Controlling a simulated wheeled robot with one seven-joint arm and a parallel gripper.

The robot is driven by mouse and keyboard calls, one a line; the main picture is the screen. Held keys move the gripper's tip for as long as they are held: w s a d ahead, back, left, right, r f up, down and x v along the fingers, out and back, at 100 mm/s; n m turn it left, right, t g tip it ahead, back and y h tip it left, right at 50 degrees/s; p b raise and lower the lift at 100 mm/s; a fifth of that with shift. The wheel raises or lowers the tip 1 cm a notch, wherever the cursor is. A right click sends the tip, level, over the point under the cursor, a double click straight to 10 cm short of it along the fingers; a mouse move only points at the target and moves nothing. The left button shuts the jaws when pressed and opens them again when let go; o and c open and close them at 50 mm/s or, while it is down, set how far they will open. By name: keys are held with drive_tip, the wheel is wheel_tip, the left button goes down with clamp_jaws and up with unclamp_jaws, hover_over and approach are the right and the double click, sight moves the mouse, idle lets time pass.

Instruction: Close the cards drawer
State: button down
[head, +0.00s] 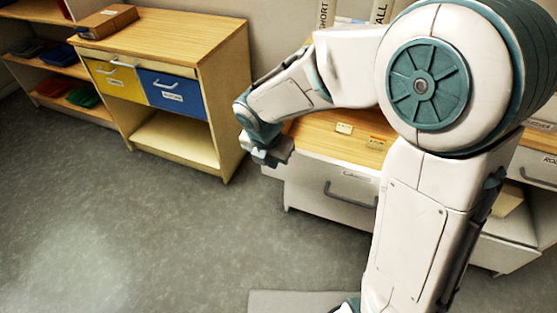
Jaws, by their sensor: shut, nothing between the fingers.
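My gripper (268,157) is shut and empty. It hangs at the front left corner of the white cabinet with a wooden top (318,124), above or beside it; I cannot tell if it touches. Below that top is a white drawer front (325,190) with a grey bar handle (350,196) and a small label too small to read. This may be the cards drawer, and how far it stands out is unclear. My arm covers its right part. A blue drawer (173,94) and a yellow drawer (118,80), both with grey handles, sit in the wooden cabinet at left.
Small cream cards or blocks (344,128) lie on the white cabinet's top. A brown box (106,21) is on the wooden cabinet (185,43). A shelf with coloured trays (84,95) stands at far left. Grey floor (150,230) is open at front left.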

sight(279, 167)
drive_tip(key=shift+n, duration=0.4)
drive_tip(key=w+x, duration=0.1)
drive_tip(key=x, duration=0.2)
drive_tip(key=b+x, duration=0.1)
drive_tip(key=x, duration=0.3)
drive_tip(key=w+b+x, duration=0.1)
drive_tip(key=x, duration=0.2)
drive_tip(key=shift+w+d+f, duration=0.1)
drive_tip(key=shift+w, duration=0.3)
drive_tip(key=shift+w+d, duration=0.2)
drive_tip(key=shift+w, duration=0.4)
